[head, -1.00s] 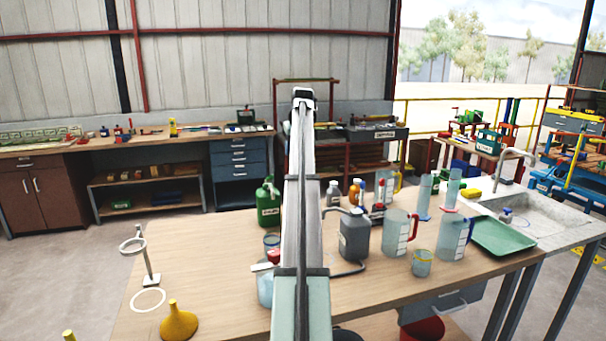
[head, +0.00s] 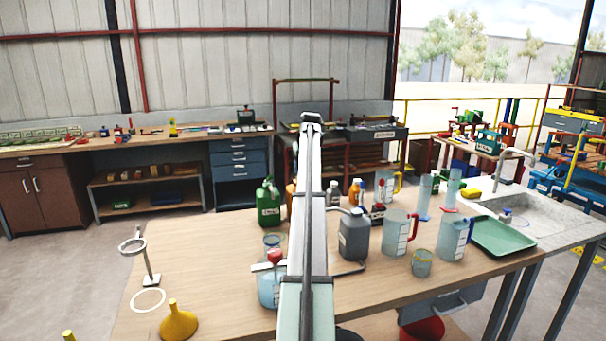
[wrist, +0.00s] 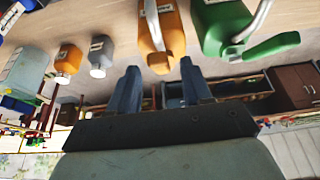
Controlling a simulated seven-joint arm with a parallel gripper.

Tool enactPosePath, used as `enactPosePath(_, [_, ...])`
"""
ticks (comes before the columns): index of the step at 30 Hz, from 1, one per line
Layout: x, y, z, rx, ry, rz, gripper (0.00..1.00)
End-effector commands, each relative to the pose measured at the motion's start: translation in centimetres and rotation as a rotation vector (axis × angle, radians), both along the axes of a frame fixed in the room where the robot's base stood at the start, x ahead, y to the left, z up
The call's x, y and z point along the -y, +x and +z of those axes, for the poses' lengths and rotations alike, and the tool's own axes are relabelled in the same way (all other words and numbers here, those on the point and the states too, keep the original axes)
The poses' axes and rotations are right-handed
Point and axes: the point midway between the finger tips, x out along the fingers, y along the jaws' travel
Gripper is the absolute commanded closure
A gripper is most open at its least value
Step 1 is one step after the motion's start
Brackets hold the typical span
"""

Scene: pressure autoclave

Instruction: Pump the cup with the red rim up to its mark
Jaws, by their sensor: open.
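A small clear cup (head: 421,263) with a yellow-orange rim stands at the front right of the bench. Another small cup (head: 272,242) stands left of my arm, its rim colour unclear. I cannot make out a plainly red rim or a mark on either. A clear jar (head: 268,290) with a red knob and pale spout stands partly behind my arm. A grey canister (head: 354,238) with a hose stands right of my arm. My gripper (wrist: 160,78) is open and empty in the wrist view, fingers pointing towards the jugs; in the head view my arm hides it.
A green jug (head: 268,203) and an orange jug (wrist: 162,35) stand at the back. A red-handled pitcher (head: 397,232), a blue-handled pitcher (head: 453,240) and a green tray (head: 503,237) are to the right. A yellow funnel (head: 177,322) and a ring stand (head: 146,262) are left. The left-middle bench is clear.

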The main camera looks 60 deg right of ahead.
Motion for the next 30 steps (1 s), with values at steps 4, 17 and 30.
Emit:
enactPosePath(4, [0.4,0.5,-1.6,-0.001,0.001,0.0,0.51])
enactPosePath(17, [0.7,0.8,-2.6,0.0,0.0,0.0,0.51])
enactPosePath(30, [0.7,0.8,-2.6,0.0,0.0,0.0,0.86])
